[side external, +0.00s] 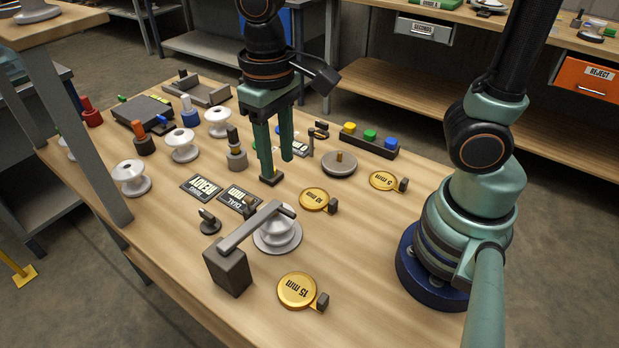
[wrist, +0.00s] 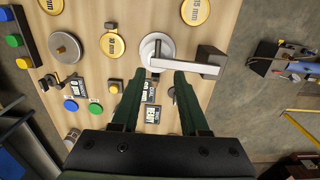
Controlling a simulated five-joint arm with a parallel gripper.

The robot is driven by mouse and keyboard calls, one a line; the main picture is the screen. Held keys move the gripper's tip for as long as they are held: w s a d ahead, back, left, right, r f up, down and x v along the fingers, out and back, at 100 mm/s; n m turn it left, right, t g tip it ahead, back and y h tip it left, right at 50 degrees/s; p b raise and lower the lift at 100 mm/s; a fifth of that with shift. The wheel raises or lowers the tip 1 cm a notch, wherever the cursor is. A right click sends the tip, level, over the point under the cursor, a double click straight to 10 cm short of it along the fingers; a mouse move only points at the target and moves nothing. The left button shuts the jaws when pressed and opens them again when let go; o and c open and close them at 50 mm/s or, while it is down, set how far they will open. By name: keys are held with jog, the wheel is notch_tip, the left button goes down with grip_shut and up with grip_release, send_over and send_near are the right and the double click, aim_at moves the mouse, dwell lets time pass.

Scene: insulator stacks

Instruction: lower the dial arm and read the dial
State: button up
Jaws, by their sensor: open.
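A grey dial arm (side external: 250,228) reaches from a dark square block (side external: 228,268) over a white insulator stack (side external: 277,242). I cannot tell whether the arm touches the stack. In the wrist view the dial arm (wrist: 190,67) crosses the white stack (wrist: 152,41) and its block (wrist: 211,61) is at the right. My gripper (side external: 279,166) is open and empty, pointing down behind the stack. Its fingertips (wrist: 159,79) show on either side below the arm in the wrist view. Dark label plates (side external: 239,199) lie flat beside it, one reading DIAL. No dial reading is legible.
Gold weight-like discs marked 10 mm (side external: 318,200), 15 mm (side external: 297,291) and 5 mm (side external: 383,180) lie nearby. A three-button bar (side external: 369,143) stands behind. White spools (side external: 131,178) and coloured-top posts (side external: 143,139) fill the left. Bare table lies between the discs.

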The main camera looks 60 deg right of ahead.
aim_at(283, 211)
jog(key=f, duration=1)
jog(key=shift+d+f, duration=0.25)
jog(key=shift+f, duration=0.1)
grip_shut()
jog(key=shift+a, duration=0.15)
dwell(0.8)
